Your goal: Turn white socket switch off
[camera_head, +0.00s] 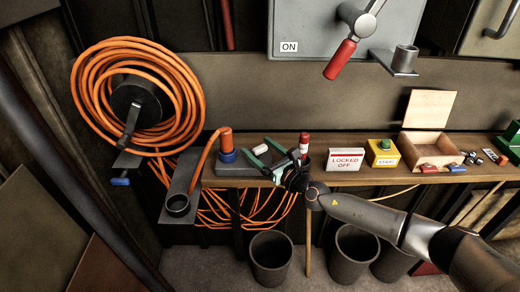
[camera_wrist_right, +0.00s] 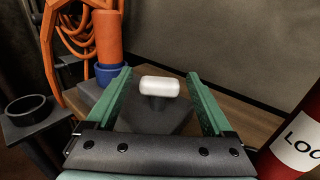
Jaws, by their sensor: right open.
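The white socket switch (camera_head: 260,149) is a white knob on a dark stem, on a grey socket block (camera_head: 230,170) on the wooden shelf. My right gripper (camera_head: 262,156) has green fingers and is open just in front of the switch. In the right wrist view the white knob (camera_wrist_right: 160,87) appears between the two spread fingers of the gripper (camera_wrist_right: 156,75), with a gap on each side. I cannot tell how far beyond the fingertips it is. An orange plug (camera_head: 225,140) stands in a blue socket (camera_head: 227,156) left of the switch. My left gripper is not in view.
A red cylinder with a white label (camera_head: 304,146) stands close right of my gripper. A "LOCKED OFF" sign (camera_head: 345,160), a yellow start button box (camera_head: 382,153) and an open wooden box (camera_head: 430,148) stand further right. A coiled orange cable (camera_head: 95,80) hangs left. Bins (camera_head: 270,260) stand below.

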